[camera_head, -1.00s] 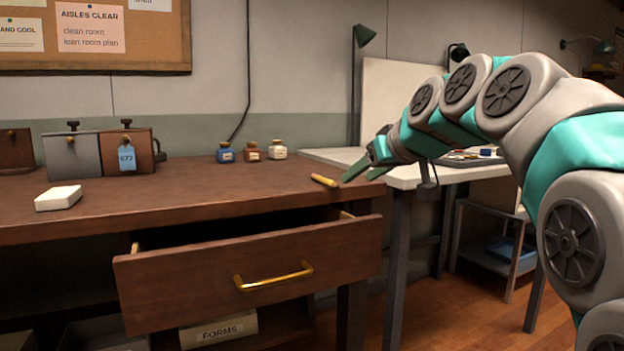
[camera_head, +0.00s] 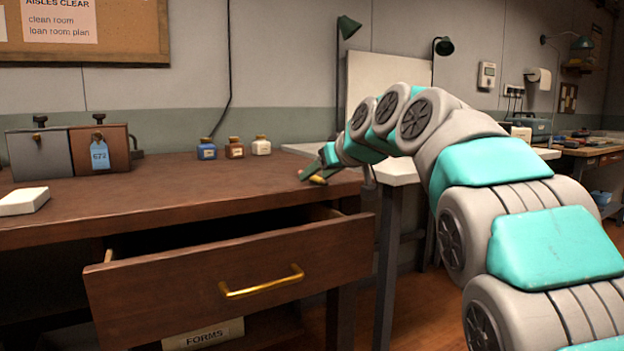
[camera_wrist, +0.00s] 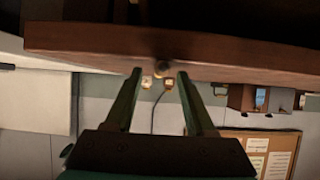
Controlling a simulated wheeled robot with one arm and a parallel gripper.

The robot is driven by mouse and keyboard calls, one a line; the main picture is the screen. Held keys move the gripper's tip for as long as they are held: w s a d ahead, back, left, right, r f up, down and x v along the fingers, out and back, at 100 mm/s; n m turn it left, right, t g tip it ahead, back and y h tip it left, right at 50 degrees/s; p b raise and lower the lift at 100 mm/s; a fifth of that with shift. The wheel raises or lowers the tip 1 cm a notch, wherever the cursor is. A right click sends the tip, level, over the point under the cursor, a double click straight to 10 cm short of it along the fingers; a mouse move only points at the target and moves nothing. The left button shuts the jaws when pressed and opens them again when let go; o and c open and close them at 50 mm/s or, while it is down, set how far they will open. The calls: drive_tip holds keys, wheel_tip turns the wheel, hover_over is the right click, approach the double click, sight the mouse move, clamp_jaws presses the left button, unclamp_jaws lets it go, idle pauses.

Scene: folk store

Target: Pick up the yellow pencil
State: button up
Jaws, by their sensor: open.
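The yellow pencil (camera_head: 318,180) lies on the brown desk (camera_head: 190,190) near its right end, partly hidden by my gripper (camera_head: 312,170). My gripper is open, low over the desktop at the pencil, with its fingers pointing left; whether they touch it is unclear. In the wrist view, which is upside down, the two fingers of my gripper (camera_wrist: 161,76) are spread apart. A small dark round shape (camera_wrist: 161,68) shows between the fingertips at the desk's edge; I cannot tell whether it is the pencil's end.
A drawer (camera_head: 240,275) stands open below the desktop. Three small jars (camera_head: 235,148) stand at the back. Box-like cases (camera_head: 100,148) and a white block (camera_head: 22,201) are on the left. A pale table (camera_head: 400,172) adjoins on the right. The middle desktop is clear.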

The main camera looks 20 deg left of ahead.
drive_tip(key=shift+c, duration=0.4)
clamp_jaws()
